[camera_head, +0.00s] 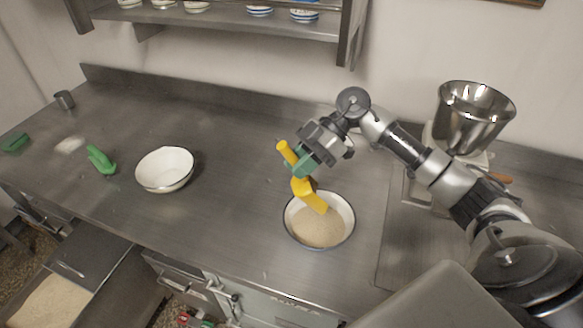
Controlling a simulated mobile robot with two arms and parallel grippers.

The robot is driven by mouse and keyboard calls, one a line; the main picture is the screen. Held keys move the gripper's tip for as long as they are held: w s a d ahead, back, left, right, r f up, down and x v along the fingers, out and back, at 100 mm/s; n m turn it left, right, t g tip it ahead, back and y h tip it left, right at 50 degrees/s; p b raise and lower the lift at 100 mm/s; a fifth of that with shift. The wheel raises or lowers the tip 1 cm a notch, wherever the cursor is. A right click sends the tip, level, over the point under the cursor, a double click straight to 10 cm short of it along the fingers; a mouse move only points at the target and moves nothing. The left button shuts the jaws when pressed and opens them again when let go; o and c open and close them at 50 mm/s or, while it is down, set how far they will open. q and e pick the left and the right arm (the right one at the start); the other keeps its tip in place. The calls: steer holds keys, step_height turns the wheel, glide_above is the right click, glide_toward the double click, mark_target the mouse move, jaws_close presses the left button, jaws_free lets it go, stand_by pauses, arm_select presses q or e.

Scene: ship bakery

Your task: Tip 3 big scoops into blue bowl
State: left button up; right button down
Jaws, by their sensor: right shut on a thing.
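My right gripper (301,164) is shut on the handle of a yellow scoop (312,199). The scoop is tilted, its head down over a bowl with a dark bluish rim (351,238). Pale beige flour or meal (318,228) lies in this bowl. Whether the scoop head touches the flour, and whether anything is in the scoop, I cannot tell. My left gripper is out of view.
A white bowl (165,169) and a green scoop-like object (101,160) stand on the steel counter (225,150) at left. A small metal cup (64,99) is farther back. An open bin of flour (50,303) is at lower left. A steel-hopper machine (473,117) stands at right.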

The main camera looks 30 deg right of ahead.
mark_target(297, 158)
steer(key=shift+d+r, duration=0.2)
steer(key=shift+d, duration=0.1)
stand_by(1.2)
step_height(297, 158, up, 3)
steer(key=p, duration=0.4)
steer(key=shift+r, duration=0.15)
steer(key=p, duration=0.2)
steer(key=shift+r+h+p, duration=0.55)
steer(key=shift+h+p, duration=0.1)
steer(key=shift+h, duration=0.35)
steer(key=shift+f+h+b, duration=0.15)
steer(key=shift+h+b, duration=0.2)
steer(key=shift+h, duration=0.25)
steer(key=shift+m+g+h, duration=0.4)
steer(key=shift+h, duration=0.6)
